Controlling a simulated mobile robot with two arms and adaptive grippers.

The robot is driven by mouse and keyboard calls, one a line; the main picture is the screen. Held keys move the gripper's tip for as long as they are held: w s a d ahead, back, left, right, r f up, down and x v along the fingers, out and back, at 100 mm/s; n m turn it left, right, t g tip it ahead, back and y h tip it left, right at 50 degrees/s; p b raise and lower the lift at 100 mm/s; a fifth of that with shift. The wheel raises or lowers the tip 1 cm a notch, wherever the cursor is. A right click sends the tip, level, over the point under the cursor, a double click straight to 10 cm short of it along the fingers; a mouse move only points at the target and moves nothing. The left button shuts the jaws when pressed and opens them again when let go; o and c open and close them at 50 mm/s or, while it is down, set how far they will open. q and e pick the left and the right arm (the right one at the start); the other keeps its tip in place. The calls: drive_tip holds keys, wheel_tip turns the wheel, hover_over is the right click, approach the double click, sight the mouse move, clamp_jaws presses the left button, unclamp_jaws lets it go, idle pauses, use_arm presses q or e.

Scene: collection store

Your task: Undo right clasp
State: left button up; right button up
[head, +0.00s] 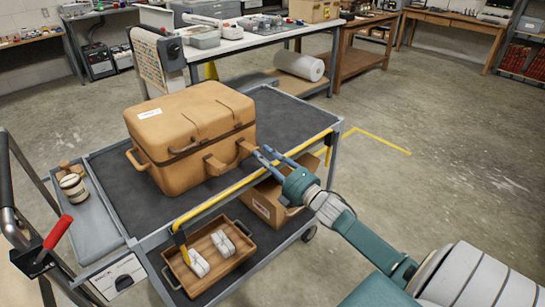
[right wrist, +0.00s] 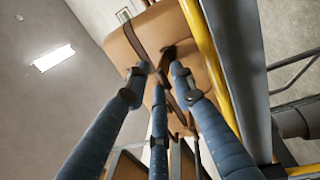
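A tan case (head: 200,108) with a closed lid stands on the upper deck of a cart. A carry handle (head: 218,163) juts from its front, and a dark band runs along the lid seam. My right gripper (head: 264,153) is at the right end of the front, its blue fingers spread and empty. In the right wrist view the fingertips (right wrist: 160,70) point at the case (right wrist: 195,42), near a dark strap (right wrist: 143,38) and a brown fitting. The fingers partly hide the fitting; I cannot tell whether they touch it. My left gripper is not in view.
The cart's yellow rail (head: 235,188) runs just below my right gripper. A wooden tray (head: 215,258) with white bundles and a cardboard box (head: 268,203) sit on the lower shelf. Open floor lies to the right.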

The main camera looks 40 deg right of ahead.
drive_tip(key=s+f, duration=0.1)
drive_tip(key=s, duration=1.1)
drive_tip(key=shift+d+f, duration=0.25)
drive_tip(key=shift+d, duration=0.1)
drive_tip(key=s+a+f+m+g+h, duration=0.1)
drive_tip(key=s+f+m+g, duration=0.2)
drive_tip(key=f, duration=0.9)
drive_tip(key=s+f+m+g+h, duration=0.15)
drive_tip(key=s+f+m, duration=0.25)
drive_tip(key=f, duration=0.7)
drive_tip(key=s+a+f+m+g+h, duration=0.1)
drive_tip(key=s+f+m+g, duration=0.25)
drive_tip(key=f, duration=0.85)
drive_tip(key=s+a+f+m+g+y, duration=0.1)
drive_tip(key=s+a+f+m+g, duration=0.15)
drive_tip(key=s+a+f, duration=0.45)
drive_tip(key=s+a+f+m+g, duration=0.1)
drive_tip(key=s+a+f+g, duration=0.2)
drive_tip(key=s+f, duration=0.6)
drive_tip(key=s+a+f+m+g, duration=0.1)
drive_tip(key=s+a+f+g, duration=0.1)
drive_tip(key=s, duration=0.5)
drive_tip(key=s+a+f+m+g+y, duration=0.1)
drive_tip(key=s+a+f+g, duration=0.2)
drive_tip(key=s+a+f, duration=0.2)
drive_tip(key=s+a, duration=0.2)
drive_tip(key=s, duration=0.1)
drive_tip(key=shift+f, duration=0.3)
